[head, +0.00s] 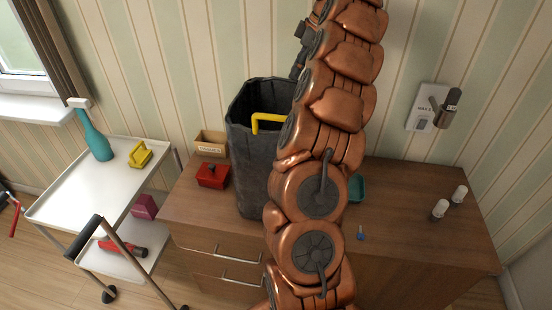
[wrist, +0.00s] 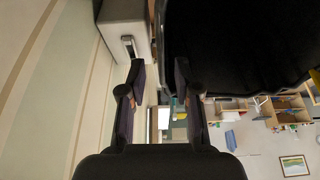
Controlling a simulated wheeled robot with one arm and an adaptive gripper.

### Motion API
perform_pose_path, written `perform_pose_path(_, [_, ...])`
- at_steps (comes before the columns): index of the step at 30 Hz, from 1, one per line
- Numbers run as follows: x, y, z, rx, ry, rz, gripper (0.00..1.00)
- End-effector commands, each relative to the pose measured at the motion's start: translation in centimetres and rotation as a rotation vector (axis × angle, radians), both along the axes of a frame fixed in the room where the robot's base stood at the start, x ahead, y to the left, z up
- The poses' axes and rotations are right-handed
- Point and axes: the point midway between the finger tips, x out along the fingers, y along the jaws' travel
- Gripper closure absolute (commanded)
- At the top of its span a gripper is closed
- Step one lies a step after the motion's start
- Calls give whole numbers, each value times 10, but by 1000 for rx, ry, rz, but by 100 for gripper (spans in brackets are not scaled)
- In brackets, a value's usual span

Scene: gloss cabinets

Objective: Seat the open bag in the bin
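A tall dark grey open container (head: 252,165) with a faceted, uneven rim stands on the wooden cabinet, partly hidden behind my arm. I cannot tell whether it is the bin, the bag, or the bag inside the bin. A bent yellow handle-like piece (head: 268,118) shows at its upper part. In the wrist view, a large black sheet-like surface with a wavy lower edge (wrist: 235,50) fills the upper right, beside the right finger. My gripper (wrist: 159,70) has its two dark fingers apart, with only background between them. I cannot make out its fingertips in the head view.
The cabinet top (head: 400,195) holds a red box (head: 212,175), a tan tray (head: 211,143), a small blue item (head: 361,233) and two white-capped cylinders (head: 440,209). A white trolley (head: 80,185) stands left. A wall-mounted plate (head: 425,108) is at right.

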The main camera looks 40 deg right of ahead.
Motion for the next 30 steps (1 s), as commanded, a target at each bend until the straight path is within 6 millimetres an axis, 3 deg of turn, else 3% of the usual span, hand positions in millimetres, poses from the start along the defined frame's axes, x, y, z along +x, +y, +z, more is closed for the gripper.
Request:
perform_pose_path(4, [6, 6, -15, 3, 1, 6, 68])
perform_pose_path(14, [9, 7, -25, 4, 1, 2, 68])
perform_pose_path(30, [20, 14, -58, 3, 2, 3, 68])
